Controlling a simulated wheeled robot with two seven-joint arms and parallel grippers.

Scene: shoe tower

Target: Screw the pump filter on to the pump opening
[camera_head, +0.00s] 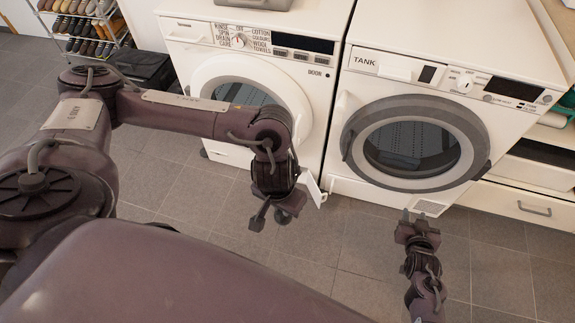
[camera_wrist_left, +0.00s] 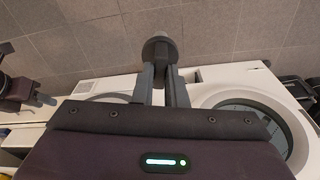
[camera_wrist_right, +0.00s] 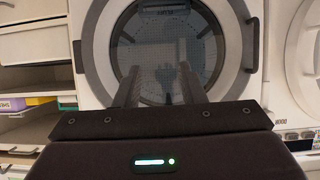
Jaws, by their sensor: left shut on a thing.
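The pump filter (camera_wrist_left: 160,48), a dark grey piece with a round end, sits at the fingertips of my left gripper (camera_wrist_left: 160,75), which is shut on it. In the head view my left gripper (camera_head: 270,212) hangs in front of the left washing machine, left of the open white flap (camera_head: 314,188). The filter is hard to make out there. A small dark recess, probably the pump opening (camera_wrist_left: 194,76), shows in the left wrist view on the washer's lower edge. The filter is apart from it. My right gripper (camera_wrist_right: 160,72) is open and empty, facing the right washer's door; the head view shows it too (camera_head: 408,216).
The left washing machine (camera_head: 325,75) and the right washing machine (camera_head: 370,88) stand side by side, doors shut. A shoe rack (camera_head: 85,25) and a dark box (camera_head: 145,68) are at the back left. Drawers (camera_head: 520,200) stand at the right. The tiled floor (camera_head: 310,245) in front is clear.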

